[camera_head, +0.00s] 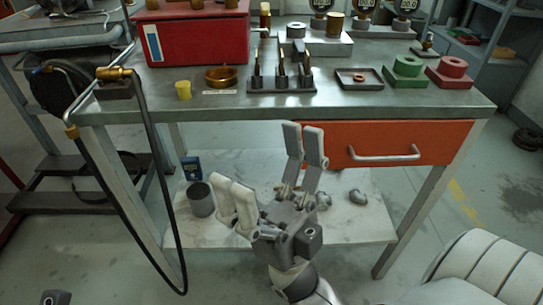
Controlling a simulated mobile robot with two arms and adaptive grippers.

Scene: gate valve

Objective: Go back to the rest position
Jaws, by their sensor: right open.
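My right gripper (266,160) is in front of the workbench, low in the middle of the head view. Its fingers are spread wide apart and point up and away from me. Nothing is between them. It overlaps the bench's lower shelf and the left part of the orange drawer in the picture; I cannot tell how far it is from them. A small dark grey part at the bottom left edge may belong to my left gripper (57,298); its fingers are not visible.
The workbench (345,103) carries a red box (195,40), a tool rack, a tray (359,80), and green and red blocks. An orange drawer (450,140) faces me. A black hose (160,190) hangs down at left. The lower shelf (350,230) holds a grey cup and fittings.

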